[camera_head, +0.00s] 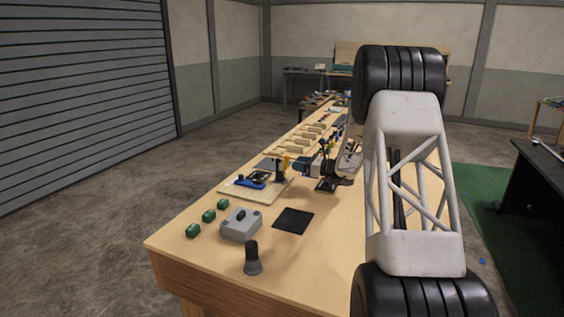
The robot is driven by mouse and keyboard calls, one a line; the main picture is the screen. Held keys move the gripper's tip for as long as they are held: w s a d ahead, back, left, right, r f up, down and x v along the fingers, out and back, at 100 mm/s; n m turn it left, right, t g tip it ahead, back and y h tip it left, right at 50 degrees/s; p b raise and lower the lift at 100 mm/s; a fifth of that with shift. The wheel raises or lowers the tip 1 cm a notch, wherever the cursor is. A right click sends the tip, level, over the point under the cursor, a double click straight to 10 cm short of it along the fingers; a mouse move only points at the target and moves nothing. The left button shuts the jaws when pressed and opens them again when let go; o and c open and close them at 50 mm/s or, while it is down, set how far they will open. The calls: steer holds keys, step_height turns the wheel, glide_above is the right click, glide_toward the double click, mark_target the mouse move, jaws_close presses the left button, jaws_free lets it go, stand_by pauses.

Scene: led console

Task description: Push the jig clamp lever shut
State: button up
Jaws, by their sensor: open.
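The jig is a light wooden board (268,197) on the left part of the workbench. A blue fixture (249,183) with dark parts sits on it. A dark upright piece (279,171) with some yellow beside it stands at the board's right side. It may be the clamp lever, but it is too small to tell for sure. My gripper (299,166) is open, just right of this upright piece and pointing left. I cannot tell whether it touches the piece. The fingertips are small and partly merge with what is behind them.
A grey box with a knob (241,225), several green blocks (209,216), a black pad (293,220) and a dark upright cylinder (252,259) are on the near bench. Wooden pieces (307,138) line the bench behind the jig. My arm hides the bench's right side.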

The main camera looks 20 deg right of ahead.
mark_target(285, 165)
steer(key=shift+a, duration=0.1)
steer(key=shift+x, duration=3.85)
jaws_close()
